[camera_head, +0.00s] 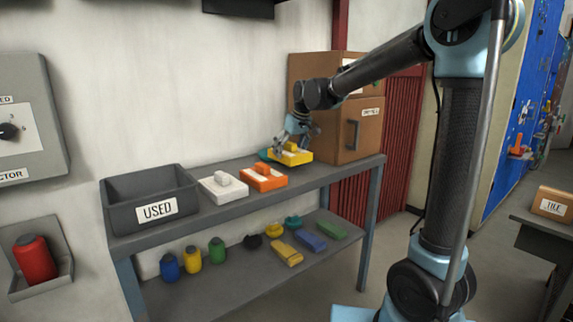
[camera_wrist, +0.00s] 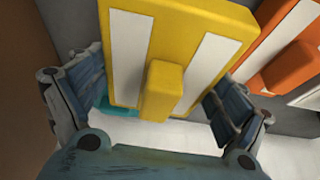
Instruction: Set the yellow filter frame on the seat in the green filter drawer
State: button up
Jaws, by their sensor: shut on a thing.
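The yellow filter frame (camera_head: 294,158) is at the right part of the upper bench shelf, beside the orange frame. In the wrist view the yellow filter frame (camera_wrist: 190,38) fills the upper middle, with two white strips and a raised yellow grip block. My gripper (camera_head: 291,138) is over it, pointing down. In the wrist view my gripper (camera_wrist: 158,88) has a finger on each side of the frame and is shut on it. I cannot tell whether the frame touches the shelf. I see no green filter drawer or seat.
An orange frame (camera_head: 265,183), a white frame (camera_head: 209,195) and a grey USED bin (camera_head: 112,211) stand to the left. A teal piece (camera_head: 264,154) shows behind the yellow frame. A brown cabinet (camera_head: 338,138) stands close on the right. The lower shelf (camera_head: 226,284) holds several coloured items.

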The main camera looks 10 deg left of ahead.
jog(key=shift+f, duration=2.25)
jog(key=o, duration=1)
jog(key=shift+f, duration=0.1)
jog(key=v, duration=1.2)
